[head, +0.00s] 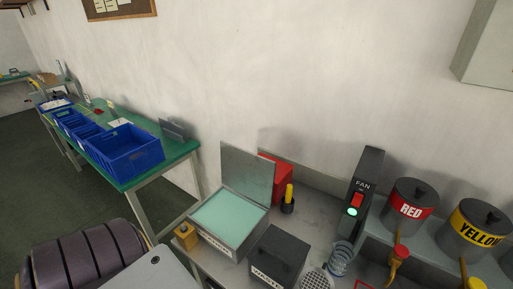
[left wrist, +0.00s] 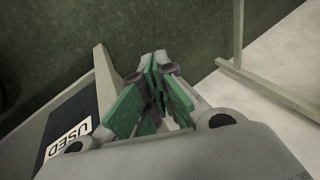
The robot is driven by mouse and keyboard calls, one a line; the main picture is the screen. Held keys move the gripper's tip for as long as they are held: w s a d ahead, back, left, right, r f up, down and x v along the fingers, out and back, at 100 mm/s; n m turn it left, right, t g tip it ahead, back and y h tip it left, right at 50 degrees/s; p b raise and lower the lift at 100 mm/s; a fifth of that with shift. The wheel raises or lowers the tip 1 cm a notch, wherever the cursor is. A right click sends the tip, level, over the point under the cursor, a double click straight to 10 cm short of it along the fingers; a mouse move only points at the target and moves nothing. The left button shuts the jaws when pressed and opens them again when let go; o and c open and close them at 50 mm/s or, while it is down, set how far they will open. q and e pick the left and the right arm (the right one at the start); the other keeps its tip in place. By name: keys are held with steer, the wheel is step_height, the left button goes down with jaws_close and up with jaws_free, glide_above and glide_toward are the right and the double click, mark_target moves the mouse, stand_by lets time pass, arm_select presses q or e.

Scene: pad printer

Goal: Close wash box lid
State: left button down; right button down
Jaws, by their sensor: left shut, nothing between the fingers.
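The wash box (head: 226,233) is a grey metal box on the bench, with pale green liquid or a pale green surface showing inside. Its lid (head: 247,172) is a flat grey panel standing upright and open along the back edge of the box, near the wall. My left gripper (left wrist: 158,95) shows in the left wrist view with its green-padded fingers together and nothing between them. It is not seen in the head view, so its distance from the lid cannot be told. My right gripper is in neither view.
A red container (head: 276,175) is behind the lid. The fan switch post (head: 361,195) and the red-labelled can (head: 410,207) are farther right. A box labelled USED (left wrist: 72,135) shows in the wrist view.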

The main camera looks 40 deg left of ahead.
arm_select(q)
steer(key=w+a+r+t+y, duration=0.1)
steer(key=w+a+r, duration=0.3)
steer(key=a+r, duration=0.3)
steer(key=w+a+r+n+y+b, duration=0.1)
steer(key=w+a+r, duration=0.4)
steer(key=a+r, duration=0.2)
steer(key=w+a+r+t+y, duration=0.1)
steer(key=w+a+r, duration=0.3)
steer(key=a+r, duration=0.4)
steer(key=w+a+r+n+t, duration=0.1)
steer(key=w+r, duration=0.6)
steer(key=r, duration=0.3)
steer(key=w+a+r+n, duration=0.1)
steer(key=w+a+r, duration=0.1)
steer(key=w+r, duration=0.6)
steer(key=w+d+r+t+h+b, duration=0.1)
steer(key=w+d+r+h, duration=0.1)
steer(key=w+d+r, duration=0.65)
steer(key=w+d+r+h+b, duration=0.1)
steer(key=w+d+r, duration=0.4)
steer(key=r, duration=0.7)
steer(key=w+d+r+h, duration=0.1)
steer(key=d+r, duration=0.4)
steer(key=d, duration=0.8)
steer(key=w+d+r+m+g+h, duration=0.1)
steer(key=d+r+h, duration=0.2)
steer(key=d, duration=1.1)
steer(key=shift+r, duration=0.85)
